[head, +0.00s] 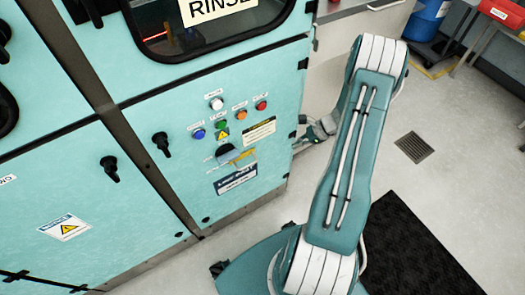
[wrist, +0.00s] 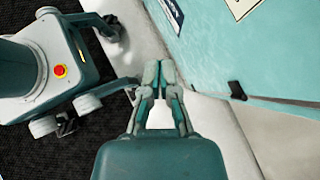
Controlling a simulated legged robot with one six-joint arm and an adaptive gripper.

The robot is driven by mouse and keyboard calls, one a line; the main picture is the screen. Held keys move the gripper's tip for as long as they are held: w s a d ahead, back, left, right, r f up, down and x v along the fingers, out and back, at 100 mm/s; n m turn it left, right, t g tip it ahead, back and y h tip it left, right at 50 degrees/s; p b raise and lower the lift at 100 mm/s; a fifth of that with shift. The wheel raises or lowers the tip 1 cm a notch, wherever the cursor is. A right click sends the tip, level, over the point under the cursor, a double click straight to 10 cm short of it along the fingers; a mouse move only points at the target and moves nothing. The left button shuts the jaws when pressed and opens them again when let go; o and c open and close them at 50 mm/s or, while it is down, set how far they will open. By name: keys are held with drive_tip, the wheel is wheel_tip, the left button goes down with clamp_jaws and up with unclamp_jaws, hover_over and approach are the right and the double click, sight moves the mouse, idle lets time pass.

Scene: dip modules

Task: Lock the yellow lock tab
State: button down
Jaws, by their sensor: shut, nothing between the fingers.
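The yellow lock tab (head: 246,156) is a small yellow piece on the teal panel, beside a grey part (head: 228,153) and below the coloured buttons. Its exact position is too small to tell. My gripper (head: 303,139) is to the right of the tab, by the panel's right edge and apart from the tab. The tab does not show in the wrist view.
Several buttons (head: 222,124) and black knobs (head: 161,144) stick out of the panel. A blue-and-white label (head: 236,179) lies below the tab. A black latch (wrist: 237,90) sits on the panel edge. A floor drain (head: 414,147) and dark mat (head: 410,240) lie at right.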

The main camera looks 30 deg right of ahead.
sight(255, 162)
drive_tip(key=shift+a+f, duration=0.1)
drive_tip(key=shift+a, duration=0.05)
drive_tip(key=w+a+r+x, duration=0.1)
drive_tip(key=r+x, duration=0.1)
drive_tip(key=x, duration=1)
drive_tip(key=shift+a+f, duration=0.2)
drive_tip(key=shift+a, duration=0.35)
drive_tip(key=shift+a, duration=1.8)
